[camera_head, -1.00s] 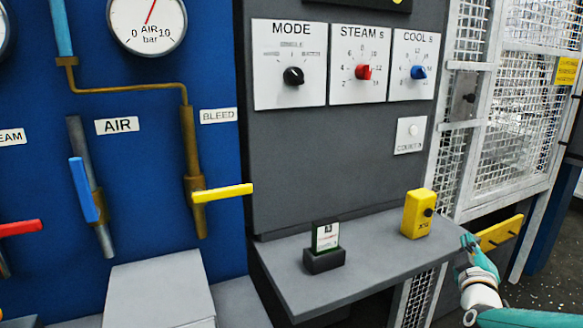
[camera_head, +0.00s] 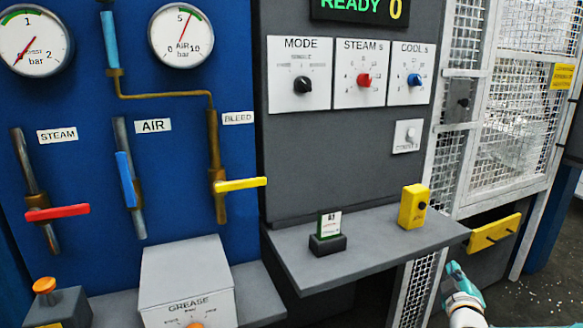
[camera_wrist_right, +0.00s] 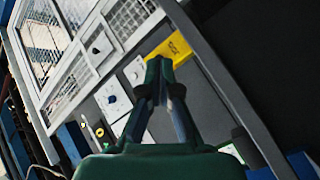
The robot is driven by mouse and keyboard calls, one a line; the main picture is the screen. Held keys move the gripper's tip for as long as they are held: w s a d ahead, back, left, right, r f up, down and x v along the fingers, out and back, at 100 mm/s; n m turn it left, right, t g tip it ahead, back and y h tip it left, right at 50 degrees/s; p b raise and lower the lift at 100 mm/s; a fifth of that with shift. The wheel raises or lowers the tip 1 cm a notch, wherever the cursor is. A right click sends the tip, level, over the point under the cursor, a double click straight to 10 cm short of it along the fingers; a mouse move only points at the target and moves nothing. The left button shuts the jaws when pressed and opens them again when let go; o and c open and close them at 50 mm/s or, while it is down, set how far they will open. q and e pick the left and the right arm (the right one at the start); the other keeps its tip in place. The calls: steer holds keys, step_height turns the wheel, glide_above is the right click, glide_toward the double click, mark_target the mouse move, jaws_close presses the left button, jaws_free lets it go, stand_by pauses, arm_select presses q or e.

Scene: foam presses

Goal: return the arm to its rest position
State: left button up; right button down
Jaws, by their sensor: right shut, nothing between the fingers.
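My right gripper (camera_head: 453,268) is at the bottom right of the head view, just below the right end of the grey shelf (camera_head: 375,262). Its teal fingers are together and hold nothing. In the right wrist view the shut fingers (camera_wrist_right: 158,68) point up the picture, with the yellow box (camera_wrist_right: 172,50) showing beyond their tips. My left gripper is not in either view.
On the shelf stand the yellow box (camera_head: 413,208) and a small dark holder (camera_head: 327,244) with a card. A mesh fence (camera_head: 505,120) is at right, with a yellow bar (camera_head: 494,233) low on it. Valve levers, such as the yellow one (camera_head: 242,184), stick out at left.

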steer(key=s+a+f+g+y+p, duration=0.2)
steer(key=s+a+f, duration=0.25)
steer(key=f, duration=0.35)
steer(key=s+a+f+g+y+p, duration=0.1)
steer(key=s+a+f+g+y, duration=0.2)
steer(key=a+f, duration=0.35)
steer(key=s+a+f+g+y+p, duration=0.2)
steer(key=s+a+f, duration=0.3)
steer(key=f, duration=0.4)
steer(key=s+a+f+m+g+y, duration=0.1)
steer(key=s+a+f+m+g, duration=0.1)
steer(key=s, duration=0.5)
steer(key=s+a+f+m+g+y, duration=0.1)
steer(key=s+a+f+m+g, duration=0.1)
steer(key=s, duration=0.6)
steer(key=s+a+f+m+g+y, duration=0.1)
steer(key=s+a+f+m+g, duration=0.2)
steer(key=s+a, duration=0.3)
steer(key=shift+s+m+g+p, duration=0.45)
steer(key=shift+s+m+g, duration=0.35)
steer(key=shift+s, duration=0.45)
